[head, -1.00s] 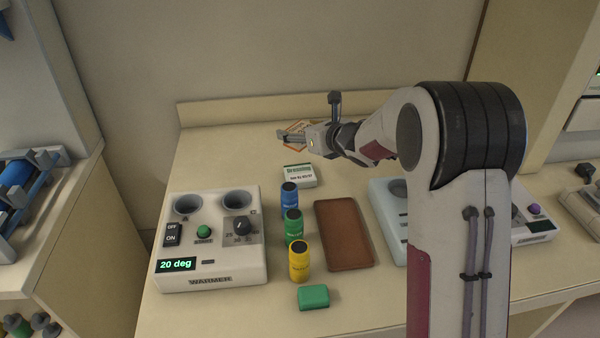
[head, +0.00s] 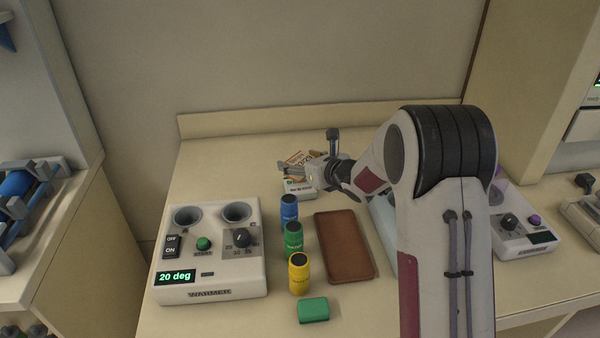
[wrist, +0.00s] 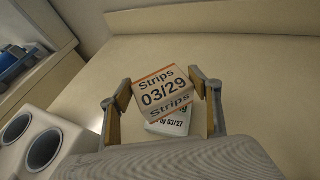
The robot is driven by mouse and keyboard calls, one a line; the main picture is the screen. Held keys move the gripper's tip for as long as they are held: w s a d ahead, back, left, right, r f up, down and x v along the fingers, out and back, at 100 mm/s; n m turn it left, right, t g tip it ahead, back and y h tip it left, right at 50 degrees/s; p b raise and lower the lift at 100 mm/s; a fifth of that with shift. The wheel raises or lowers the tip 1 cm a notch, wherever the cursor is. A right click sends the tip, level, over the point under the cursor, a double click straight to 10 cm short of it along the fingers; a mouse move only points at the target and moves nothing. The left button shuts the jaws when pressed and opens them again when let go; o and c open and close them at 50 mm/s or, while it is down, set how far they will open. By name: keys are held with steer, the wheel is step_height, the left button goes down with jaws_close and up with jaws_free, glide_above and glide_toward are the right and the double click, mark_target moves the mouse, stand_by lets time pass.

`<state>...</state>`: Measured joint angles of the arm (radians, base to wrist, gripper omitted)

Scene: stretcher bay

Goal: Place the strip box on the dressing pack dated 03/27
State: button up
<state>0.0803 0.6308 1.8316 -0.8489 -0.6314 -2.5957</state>
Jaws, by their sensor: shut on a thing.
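The strip box (wrist: 165,92) is white with orange edges and reads "Strips 03/29". My gripper (wrist: 164,100) is shut on it, a finger on each side. In the head view the strip box (head: 296,159) shows at my gripper (head: 300,170), partly hidden by it. The white and green dressing pack (head: 299,195) lies on the bench under the gripper. In the wrist view the dressing pack (wrist: 172,128) reads 03/27 and is partly covered by the strip box. The box looks turned relative to the pack. I cannot tell whether they touch.
A warmer (head: 211,282) with two wells stands at the left. Blue (head: 289,209), green (head: 293,240) and yellow (head: 299,274) bottles stand in a row before the pack. Bench behind is clear.

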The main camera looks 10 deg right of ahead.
steer(key=shift+f, duration=0.1)
steer(key=shift+f, duration=1.85)
steer(key=shift+f, duration=0.1)
steer(key=o, duration=1.1)
steer(key=shift+v, duration=6.05)
